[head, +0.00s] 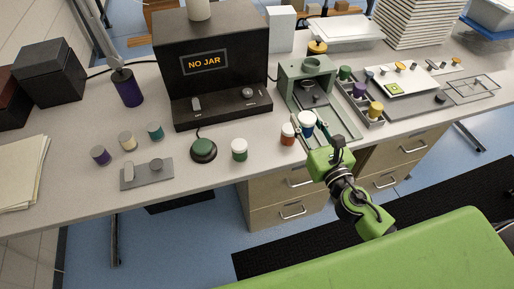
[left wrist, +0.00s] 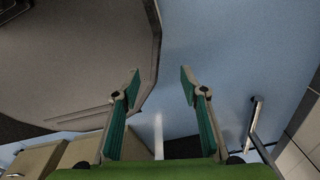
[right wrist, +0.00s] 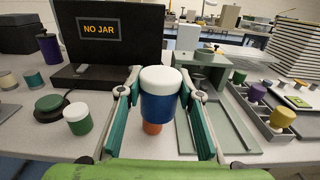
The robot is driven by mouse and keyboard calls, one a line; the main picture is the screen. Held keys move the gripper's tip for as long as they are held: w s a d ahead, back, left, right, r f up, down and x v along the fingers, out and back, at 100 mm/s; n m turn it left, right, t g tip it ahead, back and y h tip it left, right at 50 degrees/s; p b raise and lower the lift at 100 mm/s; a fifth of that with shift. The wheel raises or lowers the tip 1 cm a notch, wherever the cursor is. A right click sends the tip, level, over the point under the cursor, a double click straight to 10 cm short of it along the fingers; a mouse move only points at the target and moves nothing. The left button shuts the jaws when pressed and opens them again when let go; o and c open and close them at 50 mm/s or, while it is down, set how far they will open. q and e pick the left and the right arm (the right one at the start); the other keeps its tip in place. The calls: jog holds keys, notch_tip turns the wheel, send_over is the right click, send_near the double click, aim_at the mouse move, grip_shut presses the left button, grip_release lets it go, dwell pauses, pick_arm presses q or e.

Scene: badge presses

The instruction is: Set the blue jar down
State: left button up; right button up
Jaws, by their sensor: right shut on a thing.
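The blue jar (head: 307,120) with a white lid is held upright in my right gripper (head: 314,133), near the front left of the green press. In the right wrist view the blue jar (right wrist: 160,98) stands between the two fingers, which are shut on it. An orange-red jar (head: 288,134) is just left of it in the head view and partly hidden behind it in the right wrist view (right wrist: 152,128). I cannot tell whether the blue jar touches the table. My left gripper (left wrist: 158,84) is open and empty, with floor and a table edge beyond it.
A black machine (head: 214,65) reading "NO JAR" stands at the back. A green-white jar (head: 239,150) and a dark green button (head: 203,150) are left of the orange-red jar. The green press (head: 305,75) and a compartment tray (head: 372,122) with colored knobs are close on the right.

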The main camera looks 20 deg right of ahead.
jog(key=w+a+f+b, duration=0.3)
jog(key=w+a+f, duration=0.5)
jog(key=a+f, duration=0.1)
jog(key=shift+w+b, duration=0.3)
jog(key=shift+w, duration=0.05)
pick_arm(q)
jog(key=shift+w+d+f+b, duration=0.2)
jog(key=shift+f+b, duration=0.3)
jog(key=shift+f, duration=0.9)
jog(key=shift+w+d+f+b, duration=0.15)
jog(key=shift+f+b, duration=0.35)
jog(key=shift+f, duration=0.85)
pick_arm(e)
jog(key=shift+w+a+f, duration=0.1)
jog(key=shift+f, duration=0.8)
jog(key=shift+w+a+f, duration=0.1)
jog(key=shift+f, duration=0.8)
pick_arm(q)
jog(key=shift+s, duration=0.1)
pick_arm(e)
jog(key=shift+f, duration=0.15)
jog(key=o, duration=1.2)
jog(key=shift+c, duration=0.2)
pick_arm(q)
jog(key=shift+f, duration=0.15)
